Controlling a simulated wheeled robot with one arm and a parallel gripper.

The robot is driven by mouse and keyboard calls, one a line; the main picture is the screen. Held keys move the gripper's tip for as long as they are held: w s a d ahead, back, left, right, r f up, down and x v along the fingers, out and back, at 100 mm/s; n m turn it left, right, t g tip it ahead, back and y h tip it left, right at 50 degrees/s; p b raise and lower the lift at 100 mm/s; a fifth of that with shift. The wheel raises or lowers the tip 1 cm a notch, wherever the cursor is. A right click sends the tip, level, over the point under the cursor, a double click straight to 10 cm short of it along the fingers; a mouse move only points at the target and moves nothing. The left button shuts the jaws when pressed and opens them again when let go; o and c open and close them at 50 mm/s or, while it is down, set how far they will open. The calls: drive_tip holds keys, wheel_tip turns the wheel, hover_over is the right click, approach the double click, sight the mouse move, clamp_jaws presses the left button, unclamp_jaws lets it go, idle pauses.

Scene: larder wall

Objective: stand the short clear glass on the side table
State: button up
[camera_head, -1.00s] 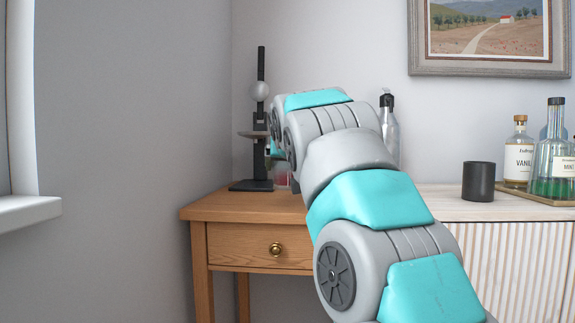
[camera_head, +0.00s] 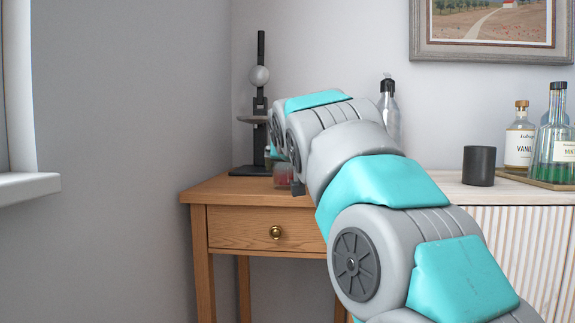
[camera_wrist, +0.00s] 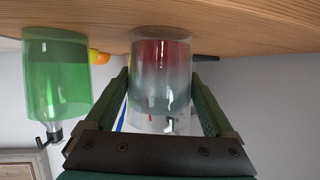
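The short clear glass (camera_wrist: 160,85), tinted reddish and grey-green, is between the two fingers of my gripper (camera_wrist: 160,78) in the wrist view. The fingers lie close along both its sides and look shut on it. That view is upside down, and the glass's base overlaps the wooden top of the side table (camera_wrist: 235,18). I cannot tell whether it touches. In the head view, part of the glass (camera_head: 283,174) shows low over the side table (camera_head: 222,190), near its back. My arm hides most of the gripper there.
A dark stand with a pale ball (camera_head: 260,75) is at the table's back left. A green bottle (camera_wrist: 55,80) and a small orange object (camera_wrist: 97,56) are near the glass. A dark cup (camera_head: 479,166) and bottles (camera_head: 519,145) stand on the cabinet to the right.

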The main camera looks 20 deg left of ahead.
drive_tip(key=shift+o, duration=0.8)
drive_tip(key=shift+r, duration=0.1)
drive_tip(key=shift+s+d+r, duration=0.1)
drive_tip(key=v, duration=1.2)
